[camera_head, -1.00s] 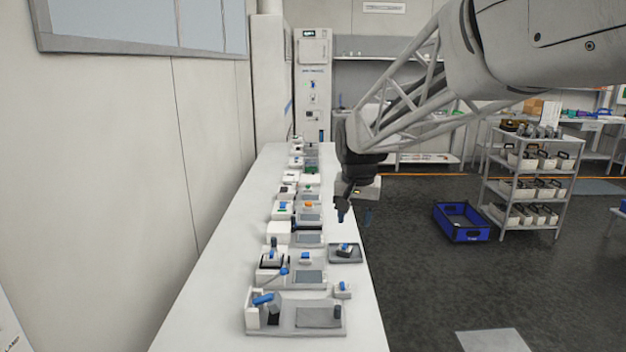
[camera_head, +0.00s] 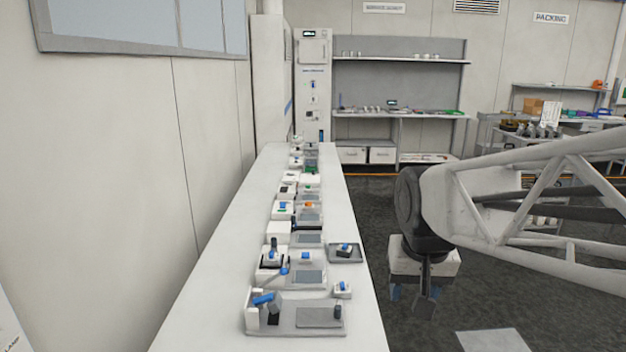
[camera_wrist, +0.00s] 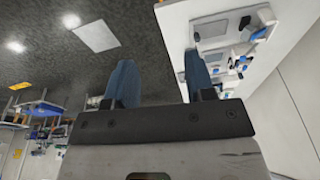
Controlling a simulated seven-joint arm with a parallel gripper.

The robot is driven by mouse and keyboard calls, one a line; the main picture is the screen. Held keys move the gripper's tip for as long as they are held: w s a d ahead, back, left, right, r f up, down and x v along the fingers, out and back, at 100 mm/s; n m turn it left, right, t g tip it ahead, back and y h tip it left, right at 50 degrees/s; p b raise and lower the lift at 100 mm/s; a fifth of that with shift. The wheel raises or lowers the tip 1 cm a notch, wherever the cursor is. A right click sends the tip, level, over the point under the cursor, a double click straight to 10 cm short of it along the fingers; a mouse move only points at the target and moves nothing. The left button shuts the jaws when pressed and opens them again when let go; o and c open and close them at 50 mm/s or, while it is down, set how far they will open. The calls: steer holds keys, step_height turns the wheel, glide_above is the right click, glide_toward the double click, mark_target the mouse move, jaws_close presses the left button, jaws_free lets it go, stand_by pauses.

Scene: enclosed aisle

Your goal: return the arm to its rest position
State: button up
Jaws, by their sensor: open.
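My gripper (camera_head: 412,293) hangs over the dark floor, to the right of the long white bench (camera_head: 215,290) in the head view. It points down and is clear of the bench edge. In the wrist view its two blue fingers (camera_wrist: 160,84) stand apart with nothing between them. My arm reaches in from the right side of the head view.
The bench carries a row of small devices (camera_head: 295,318) and a grey tray (camera_head: 345,261) near its right edge. Shelving (camera_head: 400,113) stands at the back. A cart (camera_head: 510,145) is partly hidden behind my arm. Open floor (camera_head: 365,215) lies right of the bench.

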steer(key=s+d+f, duration=0.2)
steer(key=s+f, duration=0.3)
steer(key=s, duration=0.6)
steer(key=shift+s+n, duration=0.35)
steer(key=shift+n, duration=0.05)
stand_by(2.9)
